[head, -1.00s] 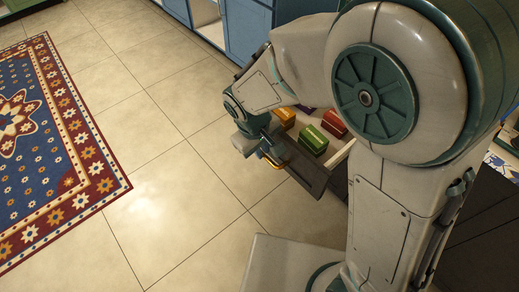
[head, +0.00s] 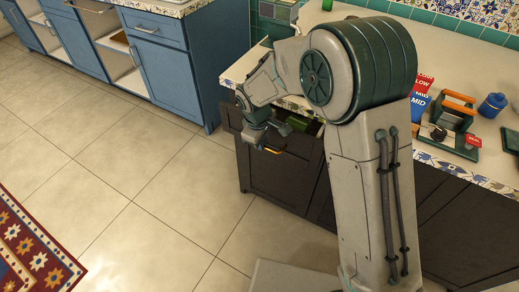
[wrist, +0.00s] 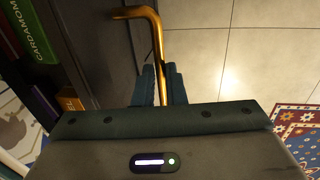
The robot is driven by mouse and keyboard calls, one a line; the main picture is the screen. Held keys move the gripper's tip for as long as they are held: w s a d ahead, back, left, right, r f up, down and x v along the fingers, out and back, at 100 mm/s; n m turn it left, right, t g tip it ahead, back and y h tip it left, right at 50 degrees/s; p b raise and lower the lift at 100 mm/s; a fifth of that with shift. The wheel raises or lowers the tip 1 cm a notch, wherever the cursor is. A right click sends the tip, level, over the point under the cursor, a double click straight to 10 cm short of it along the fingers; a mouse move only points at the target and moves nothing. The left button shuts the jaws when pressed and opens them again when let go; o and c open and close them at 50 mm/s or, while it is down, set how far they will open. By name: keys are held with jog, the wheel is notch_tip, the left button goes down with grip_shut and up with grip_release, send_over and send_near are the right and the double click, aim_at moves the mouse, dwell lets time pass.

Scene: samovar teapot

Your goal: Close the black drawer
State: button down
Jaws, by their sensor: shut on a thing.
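The black drawer (head: 297,143) is in the dark cabinet under the counter, partly open, with a green box (head: 297,123) showing inside behind its front. My gripper (head: 266,147) is at the drawer front, at its brass handle (head: 273,151). In the wrist view the brass handle (wrist: 151,35) runs down between the gripper fingers (wrist: 160,85), which are shut on it. The dark drawer front (wrist: 100,50) is just left of the handle. The green box there reads CARDAMOM (wrist: 38,32). My arm hides part of the drawer in the head view.
The dark cabinet (head: 282,182) stands below the drawer. Blue cabinets (head: 165,70) are at the left, some with open compartments. The counter (head: 455,160) bears a small orange-handled caddy (head: 457,108) and a blue jar (head: 493,105). The tiled floor (head: 150,190) in front is clear.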

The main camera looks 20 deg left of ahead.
aim_at(269, 141)
jog(key=shift+w+d+p, duration=0.15)
jog(key=shift+w+d, duration=0.1)
jog(key=shift+w, duration=0.7)
jog(key=shift+w+d+p, duration=0.15)
jog(key=shift+w+d, duration=0.05)
jog(key=shift+w, duration=0.75)
jog(key=c, duration=1.5)
grip_release()
notch_tip(269, 141, up, 14)
jog(key=s+p, duration=0.1)
jog(key=s, duration=0.1)
jog(key=shift+s+a+f+p, duration=0.2)
jog(key=shift+s+a+p, duration=0.05)
jog(key=shift+a+p, duration=0.15)
